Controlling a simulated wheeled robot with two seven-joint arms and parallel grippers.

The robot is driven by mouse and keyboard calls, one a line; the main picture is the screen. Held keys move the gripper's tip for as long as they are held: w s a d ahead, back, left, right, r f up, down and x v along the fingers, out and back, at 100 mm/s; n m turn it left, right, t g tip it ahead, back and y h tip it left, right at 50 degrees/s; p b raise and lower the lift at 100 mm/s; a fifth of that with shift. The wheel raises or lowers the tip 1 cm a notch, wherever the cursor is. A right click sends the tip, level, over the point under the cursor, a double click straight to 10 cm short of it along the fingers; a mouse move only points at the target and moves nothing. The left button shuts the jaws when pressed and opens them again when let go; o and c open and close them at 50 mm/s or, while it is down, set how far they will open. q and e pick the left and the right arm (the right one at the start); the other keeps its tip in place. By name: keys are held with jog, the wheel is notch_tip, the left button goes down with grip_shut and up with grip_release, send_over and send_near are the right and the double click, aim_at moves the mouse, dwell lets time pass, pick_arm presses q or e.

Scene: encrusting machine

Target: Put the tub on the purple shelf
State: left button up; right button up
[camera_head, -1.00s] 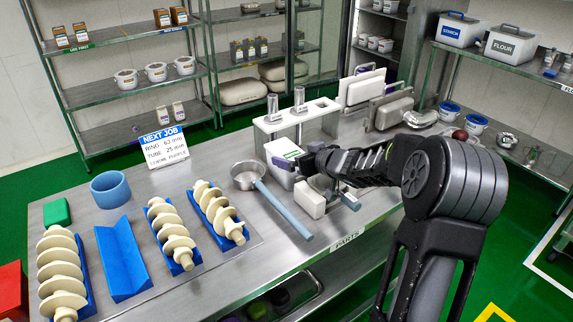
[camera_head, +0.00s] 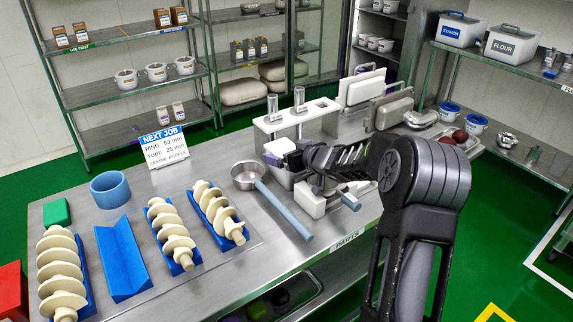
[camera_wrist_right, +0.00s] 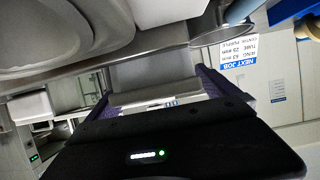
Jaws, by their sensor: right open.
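The tub, which I take to be the white box (camera_head: 280,147) by the tube stand, is on the steel table. My right gripper (camera_head: 284,159) is at it, with dark purple fingers open on either side of its upper part. In the right wrist view a pale box (camera_wrist_right: 155,75) shows between the spread fingers (camera_wrist_right: 155,92); I cannot tell whether they touch it. The tub's near side is partly hidden by the gripper. A small purplish mark (camera_head: 136,128) shows on the lowest board of the left rack; no board is clearly purple. My left gripper is out of view.
A white tube stand (camera_head: 322,105) is close behind the tub. A steel pan (camera_head: 247,176) with a blue handle and a white block (camera_head: 310,200) are nearby. Cream augers (camera_head: 172,238) in blue cradles and a blue ring (camera_head: 110,189) occupy the table's left.

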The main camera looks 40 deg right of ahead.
jog(key=shift+c, duration=0.4)
grip_shut()
jog(key=shift+w+r, duration=0.1)
jog(key=shift+r, duration=0.1)
dwell(0.5)
